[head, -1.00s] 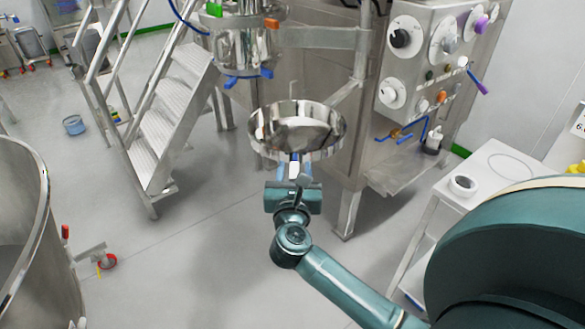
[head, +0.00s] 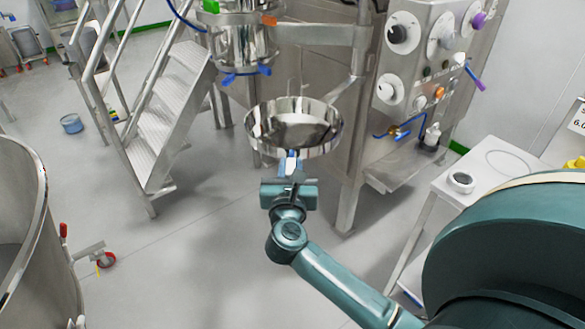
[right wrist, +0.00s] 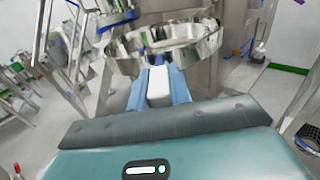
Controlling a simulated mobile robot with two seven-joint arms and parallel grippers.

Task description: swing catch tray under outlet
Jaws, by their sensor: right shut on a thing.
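The catch tray (head: 334,135) is a round, shiny steel dish. It sits below and to the right of the outlet (head: 245,45), the steel bottom of a vessel with blue clamps, not squarely beneath it in the head view. My right gripper (head: 291,168) is shut on the tray's pale handle (right wrist: 158,85) at its near side. In the right wrist view the blue fingers of the right gripper (right wrist: 158,92) flank this handle, and the tray rim (right wrist: 170,47) lies just beyond. My left gripper is not in view.
A steel support post (head: 352,165) and control panel (head: 425,60) stand right of the tray. Metal steps (head: 165,110) stand to the left. A large steel drum (head: 45,240) is at the left edge, a white table (head: 480,185) at the right. Floor between is clear.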

